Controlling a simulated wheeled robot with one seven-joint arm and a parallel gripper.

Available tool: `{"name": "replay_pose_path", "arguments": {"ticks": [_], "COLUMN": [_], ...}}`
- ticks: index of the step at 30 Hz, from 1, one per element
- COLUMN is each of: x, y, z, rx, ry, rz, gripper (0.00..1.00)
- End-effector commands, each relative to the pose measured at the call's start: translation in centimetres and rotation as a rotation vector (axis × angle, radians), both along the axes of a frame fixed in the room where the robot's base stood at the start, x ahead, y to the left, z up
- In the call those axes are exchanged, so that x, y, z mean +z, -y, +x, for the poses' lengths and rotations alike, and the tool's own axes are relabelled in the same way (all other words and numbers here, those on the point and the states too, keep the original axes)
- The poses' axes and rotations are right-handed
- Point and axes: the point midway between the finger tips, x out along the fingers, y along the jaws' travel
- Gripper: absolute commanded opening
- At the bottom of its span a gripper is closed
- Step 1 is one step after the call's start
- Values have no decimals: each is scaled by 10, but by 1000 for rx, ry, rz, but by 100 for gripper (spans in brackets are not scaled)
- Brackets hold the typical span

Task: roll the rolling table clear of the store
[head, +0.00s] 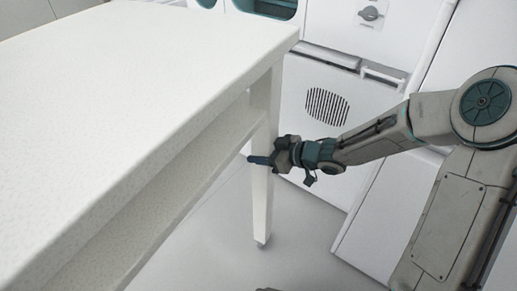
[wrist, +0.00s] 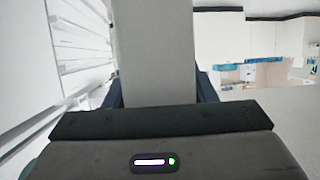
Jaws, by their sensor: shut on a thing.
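The rolling table (head: 140,75) is large and white with a speckled top and fills the left of the head view. In the wrist view the leg (wrist: 155,45) runs up between the fingers of my gripper (wrist: 158,95), one on each side. The rest of the table's legs are out of sight. I cannot tell which unit is the store.
White wall units (head: 325,100) with a round vent grille stand behind the leg, close to the table's far right corner. Grey floor (head: 290,245) is open below and right of the leg. In the wrist view, pale cabinets (wrist: 250,35) show at the back right.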

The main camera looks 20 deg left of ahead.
Motion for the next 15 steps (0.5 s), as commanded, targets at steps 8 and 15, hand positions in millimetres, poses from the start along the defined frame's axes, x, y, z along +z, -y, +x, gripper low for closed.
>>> {"name": "replay_pose_path", "arguments": {"ticks": [8,15], "x": [3,1], "y": [20,25], "z": [8,8], "rx": [1,12], "ry": [1,1], "rz": [0,-1], "gripper": [0,0]}}
